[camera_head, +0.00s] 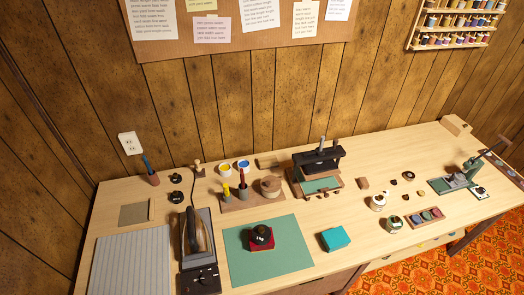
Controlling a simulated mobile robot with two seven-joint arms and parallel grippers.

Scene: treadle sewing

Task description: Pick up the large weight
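Several dark, rounded objects that look like weights are on the table. One black object (261,234) sits on a dark red block (262,242) on the green mat (240,270). Two more black objects stand at the back left: a smaller one (175,178) and a slightly larger one (177,196) just in front of it. I cannot tell for certain which of these is the large weight. Neither of my grippers shows in the head view.
An iron (196,232) on its dark stand is left of the mat. A wooden block with upright tools (252,200) and a black press (318,160) stand behind the mat. A teal box (335,239) lies to its right. Small parts and a green machine (455,180) occupy the right.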

